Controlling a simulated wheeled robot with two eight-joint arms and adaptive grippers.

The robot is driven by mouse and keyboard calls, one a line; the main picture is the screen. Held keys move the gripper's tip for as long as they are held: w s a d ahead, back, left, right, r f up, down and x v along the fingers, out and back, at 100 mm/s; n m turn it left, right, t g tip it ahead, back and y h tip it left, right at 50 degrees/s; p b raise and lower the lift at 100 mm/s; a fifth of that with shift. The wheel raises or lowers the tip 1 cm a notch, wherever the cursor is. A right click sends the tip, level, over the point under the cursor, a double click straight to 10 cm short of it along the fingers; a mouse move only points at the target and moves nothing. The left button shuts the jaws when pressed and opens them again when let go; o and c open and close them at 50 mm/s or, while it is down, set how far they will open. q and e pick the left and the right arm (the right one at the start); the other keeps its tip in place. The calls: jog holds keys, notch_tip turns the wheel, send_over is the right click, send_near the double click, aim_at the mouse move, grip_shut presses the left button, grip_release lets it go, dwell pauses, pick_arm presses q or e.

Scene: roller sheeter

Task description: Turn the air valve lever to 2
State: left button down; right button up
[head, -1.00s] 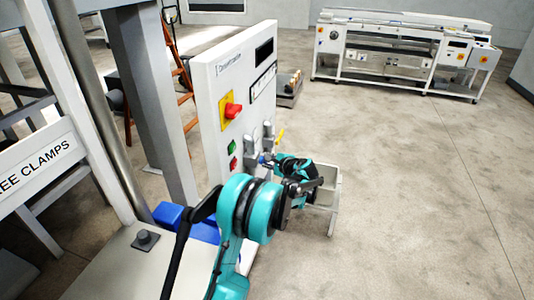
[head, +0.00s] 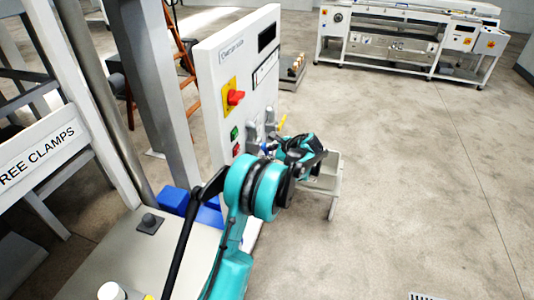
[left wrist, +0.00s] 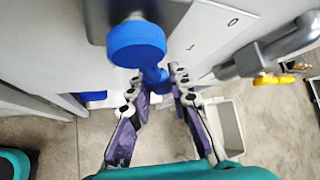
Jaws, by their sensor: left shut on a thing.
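The white control panel (head: 215,60) stands left of centre in the head view. A valve with a round blue knob (left wrist: 137,43) and a blue lever (left wrist: 156,76) is on its face in the left wrist view. My left gripper (left wrist: 158,80) is shut on the blue lever, with one finger on each side. In the head view my left gripper (head: 268,151) is at the panel's lower right, and its fingertips are small there. Marks beside the valve look like "1" and "0"; the lever's exact setting is unclear. My right gripper is not in view.
A second valve with a yellow handle (left wrist: 272,79) sits right of the blue one. A red rotary switch (head: 235,97) and push buttons are higher on the panel. A grey bin (head: 325,175) stands close by.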

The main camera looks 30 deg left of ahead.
pick_arm(q)
jog(key=c, duration=1.4)
grip_release()
jog(key=shift+o, duration=0.2)
jog(key=v, duration=1.2)
